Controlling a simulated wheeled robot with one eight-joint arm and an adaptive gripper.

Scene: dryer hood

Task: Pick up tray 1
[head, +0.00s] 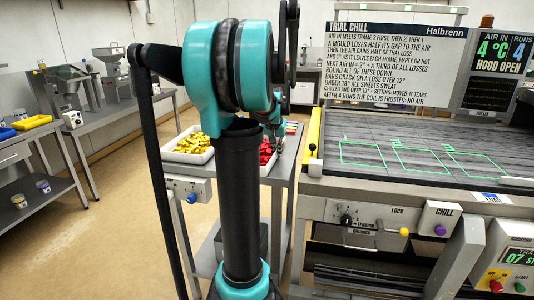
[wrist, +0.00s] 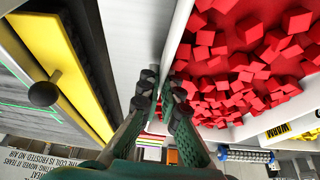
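A white tray of red cubes (wrist: 187,42) fills the right of the wrist view. In the head view its red pieces (head: 265,152) show on the side cart, partly behind my arm. A second white tray (head: 176,157) with yellow pieces stands left of it on the cart. No readable number marks either as tray 1. My gripper (wrist: 163,84) is at the red tray's near-left wall, fingertips a small gap apart, with the white rim seeming to run between them. Whether they press on it cannot be told.
The hood bench with a slatted bed (head: 420,155) and green outlines stands right of the cart. A yellow bar (wrist: 62,75) with a dark knob (wrist: 43,94) lies close left of my gripper. Open floor (head: 110,220) lies left of the cart.

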